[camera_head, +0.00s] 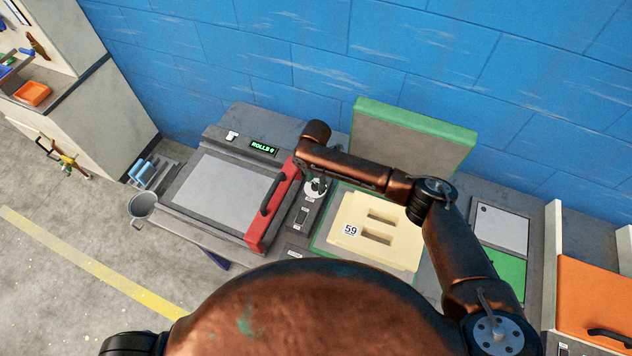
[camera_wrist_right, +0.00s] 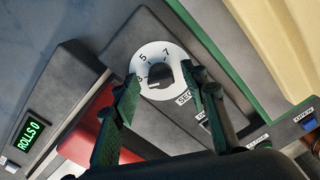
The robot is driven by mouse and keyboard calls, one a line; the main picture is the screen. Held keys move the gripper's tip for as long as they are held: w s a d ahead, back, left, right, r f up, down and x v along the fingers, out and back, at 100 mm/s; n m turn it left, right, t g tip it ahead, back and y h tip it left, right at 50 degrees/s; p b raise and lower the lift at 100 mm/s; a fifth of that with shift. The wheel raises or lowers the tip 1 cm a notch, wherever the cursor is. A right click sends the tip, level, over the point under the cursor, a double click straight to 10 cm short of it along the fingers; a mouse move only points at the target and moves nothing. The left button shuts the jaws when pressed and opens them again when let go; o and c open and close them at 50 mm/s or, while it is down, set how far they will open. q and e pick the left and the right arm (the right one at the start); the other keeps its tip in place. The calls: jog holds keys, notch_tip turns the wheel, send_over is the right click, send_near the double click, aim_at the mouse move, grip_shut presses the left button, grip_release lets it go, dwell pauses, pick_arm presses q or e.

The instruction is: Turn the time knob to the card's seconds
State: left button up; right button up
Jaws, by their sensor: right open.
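The time knob is a dark knob (camera_wrist_right: 160,84) in the middle of a white dial (camera_wrist_right: 151,56) with the numbers 3, 5 and 7 readable. The white dial (camera_head: 313,192) also shows in the head view, partly covered, on the grey console between the red bar and the cream mould. My right gripper (camera_wrist_right: 160,80) is open, its two dark green fingers on either side of the knob; I cannot tell whether they touch it. It reaches down over the dial in the head view (camera_head: 318,182). I make out no card with seconds. My left gripper is out of view.
A red bar (camera_head: 271,208) stands left of the dial, by a display (camera_head: 263,147) reading ROLLS 0. Right of the dial, a cream mould (camera_head: 375,232) marked 59 lies before a raised green-edged lid (camera_head: 412,135). A switch (camera_wrist_right: 206,114) sits near the dial.

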jog(key=shift+s, duration=0.15)
jog(key=shift+c, duration=1)
jog(key=c, duration=0.5)
grip_shut()
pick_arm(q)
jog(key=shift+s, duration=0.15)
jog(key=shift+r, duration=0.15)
